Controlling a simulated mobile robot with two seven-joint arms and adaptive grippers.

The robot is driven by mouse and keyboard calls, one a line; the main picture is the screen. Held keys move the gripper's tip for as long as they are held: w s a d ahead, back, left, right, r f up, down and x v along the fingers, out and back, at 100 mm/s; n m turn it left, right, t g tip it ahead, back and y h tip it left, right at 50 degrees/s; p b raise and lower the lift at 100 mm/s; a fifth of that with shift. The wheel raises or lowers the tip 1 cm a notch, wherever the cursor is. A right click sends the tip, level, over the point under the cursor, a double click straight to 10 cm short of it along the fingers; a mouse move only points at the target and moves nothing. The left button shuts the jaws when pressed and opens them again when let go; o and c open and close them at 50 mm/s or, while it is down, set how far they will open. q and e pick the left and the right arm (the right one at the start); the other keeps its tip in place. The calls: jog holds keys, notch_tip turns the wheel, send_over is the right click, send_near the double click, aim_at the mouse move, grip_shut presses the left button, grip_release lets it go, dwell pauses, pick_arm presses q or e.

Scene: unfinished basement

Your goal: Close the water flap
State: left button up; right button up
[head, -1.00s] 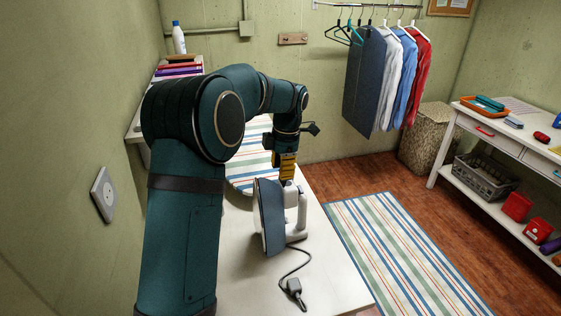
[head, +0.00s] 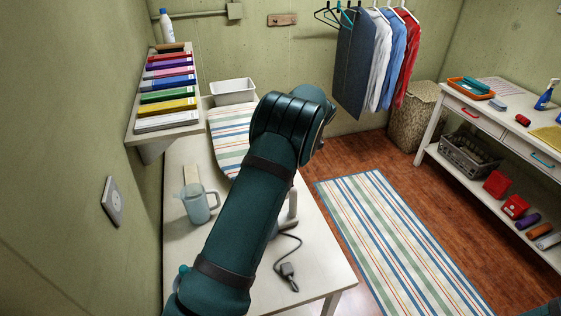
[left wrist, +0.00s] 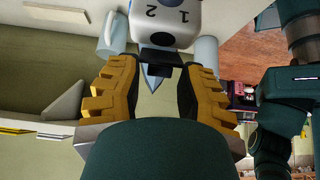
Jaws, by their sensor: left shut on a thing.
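The white iron (head: 292,208) stands on the white table, mostly hidden behind my left arm in the head view. In the left wrist view the iron (left wrist: 167,12) shows its light body with a dial marked 1 and 2. My left gripper (left wrist: 162,72) has its yellow fingers at the iron, shut on a part of it. A small grey pointed piece shows between the fingers. I cannot tell whether it is the water flap, nor how the flap stands. My left gripper is hidden in the head view. My right gripper is not in view.
A measuring jug (head: 198,203) stands on the table (head: 320,262) left of my arm. An ironing pad (head: 230,125) and a white basin (head: 233,91) lie behind it. The iron's cord (head: 287,268) lies near the front.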

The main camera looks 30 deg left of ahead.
pick_arm(q)
jog(key=shift+s+f, duration=0.1)
jog(key=shift+f, duration=0.15)
jog(key=o, duration=0.9)
jog(key=shift+r, duration=0.1)
jog(key=v, duration=1.2)
